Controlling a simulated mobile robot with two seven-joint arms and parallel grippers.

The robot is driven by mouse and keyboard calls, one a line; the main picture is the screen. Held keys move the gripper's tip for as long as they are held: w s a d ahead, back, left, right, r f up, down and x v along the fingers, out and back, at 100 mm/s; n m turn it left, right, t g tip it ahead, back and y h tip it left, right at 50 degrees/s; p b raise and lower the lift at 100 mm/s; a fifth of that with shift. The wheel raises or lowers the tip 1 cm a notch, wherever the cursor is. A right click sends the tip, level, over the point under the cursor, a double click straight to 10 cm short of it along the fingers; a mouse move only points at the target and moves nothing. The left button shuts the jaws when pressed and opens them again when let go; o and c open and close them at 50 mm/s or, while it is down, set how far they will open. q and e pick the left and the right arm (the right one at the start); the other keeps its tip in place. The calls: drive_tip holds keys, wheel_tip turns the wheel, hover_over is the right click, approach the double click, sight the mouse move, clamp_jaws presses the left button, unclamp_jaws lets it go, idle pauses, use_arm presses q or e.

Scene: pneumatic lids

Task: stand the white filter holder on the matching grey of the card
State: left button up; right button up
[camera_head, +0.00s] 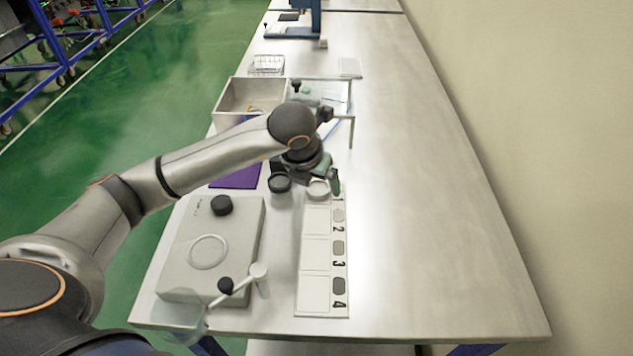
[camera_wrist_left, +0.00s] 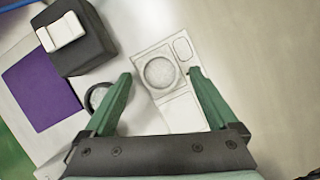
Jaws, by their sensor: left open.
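The white filter holder (camera_head: 318,188) is a round ring with a grey mesh-like centre; it also shows in the left wrist view (camera_wrist_left: 160,72). It lies flat in the end square of the white card (camera_head: 314,257), beside the lightest grey patch, marked 1 (camera_head: 338,215). My left gripper (camera_head: 322,181) is open above it. In the left wrist view its green fingers (camera_wrist_left: 160,78) are on either side of the holder, with visible gaps. A dark ring holder (camera_head: 280,183) stands left of the card, partly behind a finger in the wrist view (camera_wrist_left: 93,96). My right gripper is not in view.
A grey device with a black knob (camera_head: 221,205) stands left of the card. A purple mat (camera_head: 236,179), an open bin (camera_head: 232,97) and a wire basket (camera_head: 267,65) are farther back. A dark block (camera_wrist_left: 82,42) is near the gripper. The table's right side is clear.

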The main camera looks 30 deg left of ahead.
use_arm(q)
drive_tip(key=v, duration=1.1)
drive_tip(key=shift+s, duration=0.15)
